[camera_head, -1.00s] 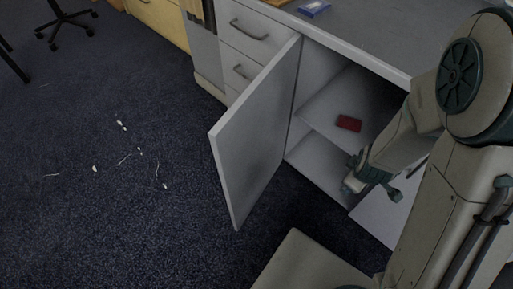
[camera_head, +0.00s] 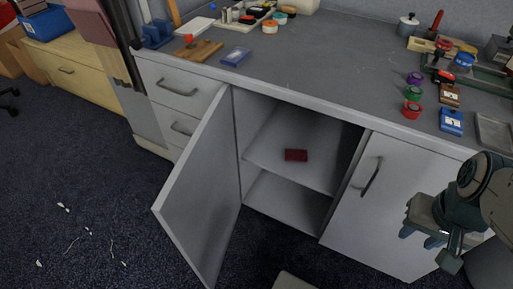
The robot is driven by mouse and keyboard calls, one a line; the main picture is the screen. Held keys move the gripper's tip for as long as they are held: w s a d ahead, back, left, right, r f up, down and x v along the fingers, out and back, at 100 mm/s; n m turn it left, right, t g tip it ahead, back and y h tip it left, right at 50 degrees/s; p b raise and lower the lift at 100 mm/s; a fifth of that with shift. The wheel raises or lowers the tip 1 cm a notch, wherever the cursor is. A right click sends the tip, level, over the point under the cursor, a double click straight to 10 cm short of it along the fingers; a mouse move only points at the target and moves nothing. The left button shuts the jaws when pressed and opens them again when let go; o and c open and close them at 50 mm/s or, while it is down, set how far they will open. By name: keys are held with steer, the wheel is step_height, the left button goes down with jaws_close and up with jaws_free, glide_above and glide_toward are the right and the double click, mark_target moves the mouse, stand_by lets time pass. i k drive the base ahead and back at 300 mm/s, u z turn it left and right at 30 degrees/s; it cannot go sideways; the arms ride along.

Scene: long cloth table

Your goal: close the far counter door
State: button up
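The far counter door (camera_head: 200,185) is a pale grey panel hinged at its back edge beside the drawers. It stands wide open, swung out into the room over the carpet. The open cabinet shows a shelf (camera_head: 270,165) with a small dark red box (camera_head: 296,155) on it. The other counter door (camera_head: 385,205) is closed, with a curved metal handle (camera_head: 371,177). My gripper (camera_head: 424,240) is at the right, in front of the closed door and well apart from the open one. Its fingers look spread, with nothing seen between them.
The grey countertop (camera_head: 340,65) carries several small jars, blocks and trays at the right, and a wooden board (camera_head: 198,50) and blue box (camera_head: 235,56) at the left. Drawers (camera_head: 178,95) adjoin the open door. The dark carpet (camera_head: 90,190) at left is free except for small white scraps.

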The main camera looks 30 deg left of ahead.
mark_target(198, 206)
steer(key=z, duration=1.45)
steer(key=k, duration=1.6)
steer(key=u, duration=2)
steer(key=i, duration=0.5)
steer(key=u, duration=0.05)
steer(key=k, duration=0.65)
steer(key=u, duration=0.15)
steer(key=i, duration=0.45)
steer(key=z, duration=0.1)
